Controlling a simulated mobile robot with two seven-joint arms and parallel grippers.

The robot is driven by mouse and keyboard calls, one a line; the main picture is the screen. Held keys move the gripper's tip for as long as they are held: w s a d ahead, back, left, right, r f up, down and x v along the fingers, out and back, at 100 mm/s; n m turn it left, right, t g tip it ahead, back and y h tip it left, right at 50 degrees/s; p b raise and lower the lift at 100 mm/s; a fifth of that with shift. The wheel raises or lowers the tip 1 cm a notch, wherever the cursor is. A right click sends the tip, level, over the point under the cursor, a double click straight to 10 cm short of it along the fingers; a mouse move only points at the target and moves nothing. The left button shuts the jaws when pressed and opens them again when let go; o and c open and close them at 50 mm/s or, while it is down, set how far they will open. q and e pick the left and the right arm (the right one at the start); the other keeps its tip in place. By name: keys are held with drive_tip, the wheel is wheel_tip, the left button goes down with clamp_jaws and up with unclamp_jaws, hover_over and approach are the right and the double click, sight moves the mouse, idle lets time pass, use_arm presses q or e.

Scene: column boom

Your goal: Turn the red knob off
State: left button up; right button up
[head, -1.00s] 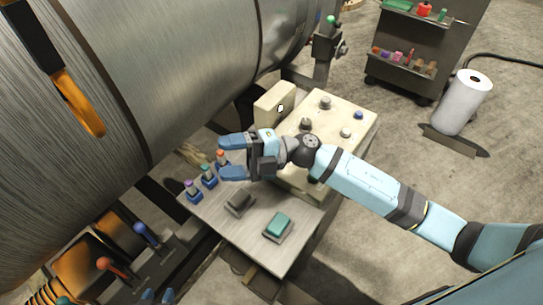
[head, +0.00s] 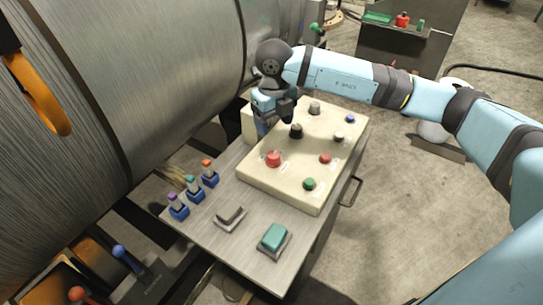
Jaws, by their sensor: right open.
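A large red knob (head: 273,159) stands on the near left part of the cream control box. A smaller red button or knob (head: 325,157) sits to its right on the same box (head: 285,187). My right gripper (head: 266,126) points down over the box's far left part, just beyond the large red knob and apart from it. It is open with nothing seen between its fingers. It partly hides the far left corner of the box. My left gripper is out of view.
The box also carries a black knob (head: 296,131), a grey knob (head: 314,108) and a green button (head: 309,184). A big metal cylinder (head: 170,70) fills the left.

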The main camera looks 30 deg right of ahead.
sight(273, 154)
wheel_tip(273, 154, down, 12)
drive_tip(key=shift+r+p, duration=0.1)
drive_tip(key=shift+p, duration=0.2)
drive_tip(key=c, duration=0.9)
